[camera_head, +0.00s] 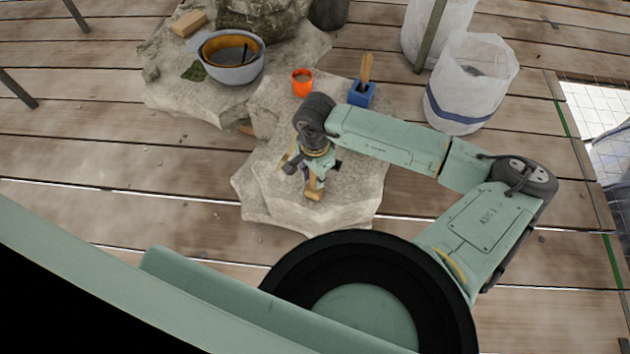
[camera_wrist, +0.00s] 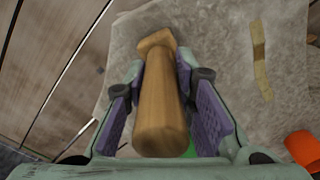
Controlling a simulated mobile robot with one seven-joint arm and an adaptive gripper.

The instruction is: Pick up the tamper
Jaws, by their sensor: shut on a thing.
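The tamper is a wooden tool with a rounded handle and a wider squared end. In the wrist view the tamper (camera_wrist: 160,100) lies between the two purple-padded fingers of my gripper (camera_wrist: 168,108), which is shut on it. In the head view my gripper (camera_head: 310,172) is over the front stone slab, and the tamper's wooden end (camera_head: 313,188) shows just below it. The rest of the tamper is hidden by my wrist there. I cannot tell whether the tamper touches the stone.
The stone slab (camera_head: 350,205) bears an orange cup (camera_head: 302,82) and a blue holder (camera_head: 361,94) with a wooden-handled tool. A grey bowl (camera_head: 232,70) and a wooden block (camera_head: 189,23) sit on the rear stone. White bags (camera_head: 468,85) stand at right.

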